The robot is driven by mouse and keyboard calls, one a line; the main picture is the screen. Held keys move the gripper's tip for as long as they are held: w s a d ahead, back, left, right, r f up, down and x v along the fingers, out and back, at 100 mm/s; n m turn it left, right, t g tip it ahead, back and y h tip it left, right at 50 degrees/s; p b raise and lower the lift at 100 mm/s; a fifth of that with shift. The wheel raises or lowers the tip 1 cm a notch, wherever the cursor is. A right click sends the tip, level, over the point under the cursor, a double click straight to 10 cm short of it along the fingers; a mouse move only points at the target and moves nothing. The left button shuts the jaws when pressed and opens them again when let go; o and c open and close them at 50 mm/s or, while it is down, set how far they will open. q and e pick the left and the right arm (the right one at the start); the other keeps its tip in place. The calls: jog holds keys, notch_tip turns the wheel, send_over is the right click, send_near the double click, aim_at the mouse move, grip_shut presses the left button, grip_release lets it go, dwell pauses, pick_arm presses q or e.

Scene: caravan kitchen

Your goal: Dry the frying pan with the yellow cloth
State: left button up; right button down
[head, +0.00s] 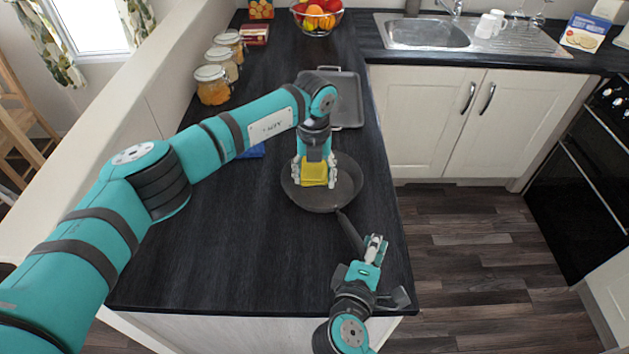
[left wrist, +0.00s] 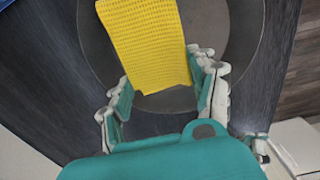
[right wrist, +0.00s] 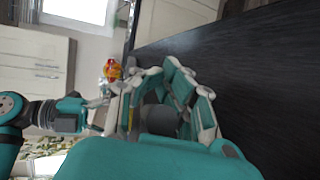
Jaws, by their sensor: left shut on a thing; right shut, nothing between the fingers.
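The dark frying pan (head: 347,183) sits on the black worktop, its handle (head: 350,232) pointing toward the front right. My left gripper (head: 316,168) is above the pan, shut on the yellow cloth (head: 314,176). In the left wrist view the cloth (left wrist: 148,42) spreads over the pan's inside (left wrist: 212,25); whether it presses on the bottom is hard to tell. My right gripper (head: 374,248) is shut with nothing in it, close beside the end of the handle near the worktop's right edge. Its fingers hide part of that spot in the right wrist view (right wrist: 170,100).
A grey tray (head: 350,100) lies behind the pan. Several glass jars (head: 212,86) line the left wall. A blue item (head: 252,152) lies partly hidden under my left arm. A fruit bowl (head: 318,20) and the sink (head: 425,32) are at the back. The front left worktop is clear.

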pick_arm(q)
jog(key=shift+r, duration=2.4)
jog(key=shift+r, duration=3)
pick_arm(e)
jog(key=c, duration=1.4)
grip_release()
jog(key=shift+c, duration=0.2)
jog(key=shift+s, duration=0.1)
